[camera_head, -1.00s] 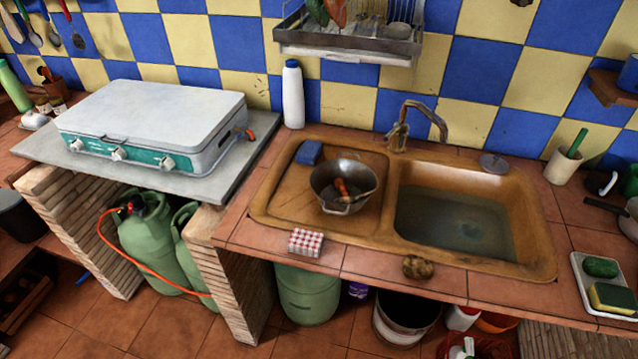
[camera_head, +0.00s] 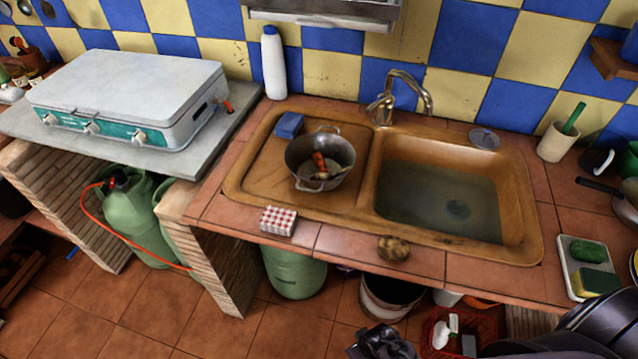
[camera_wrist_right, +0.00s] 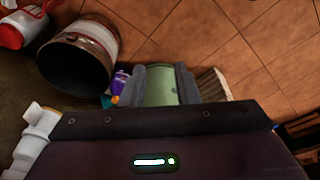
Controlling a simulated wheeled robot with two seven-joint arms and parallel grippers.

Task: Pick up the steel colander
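The steel colander (camera_head: 302,174), a dark grey metal bowl with two loop handles, stands upright on the drainboard left of the sink basin in the head view. A reddish-brown item (camera_head: 320,161) lies inside it. My right gripper (camera_head: 380,342) is low at the bottom edge of the head view, in front of and below the counter, well apart from the colander. In the right wrist view my right gripper (camera_wrist_right: 160,75) is open and empty, with a green gas cylinder (camera_wrist_right: 160,90) behind its fingers. The colander is not in the wrist view. My left gripper is not in view.
A blue sponge (camera_head: 288,125) lies behind the colander and a checked box (camera_head: 278,221) in front. A white bottle (camera_head: 273,62) and the faucet (camera_head: 392,96) stand behind. A brown lump (camera_head: 393,247) sits on the front edge. The rack (camera_head: 325,14) hangs above.

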